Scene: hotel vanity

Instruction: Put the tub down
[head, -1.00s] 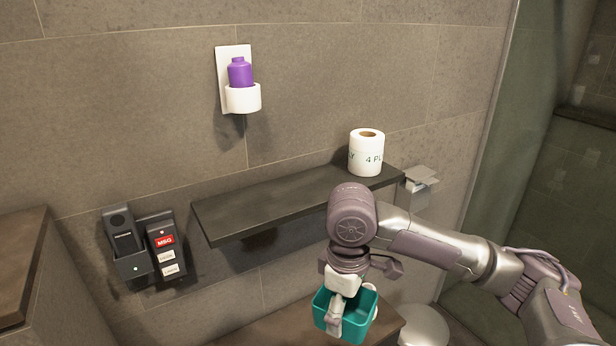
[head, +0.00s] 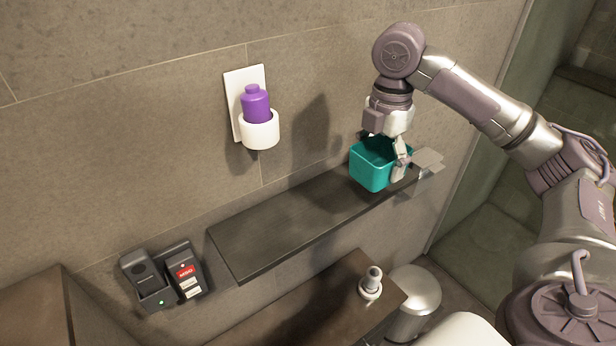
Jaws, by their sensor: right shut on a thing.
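The teal tub (head: 370,171) is an open-topped box at the right end of the dark wall shelf (head: 290,224). My right gripper (head: 398,158) points down from above and is shut on the tub's right-hand wall. The tub looks about upright, at or just above the shelf top; I cannot tell whether its base touches. The paper roll seen earlier at this end of the shelf does not show now. My left gripper is out of view.
The shelf's left and middle are bare. A purple bottle (head: 256,105) sits in a white wall holder (head: 259,130) above it.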

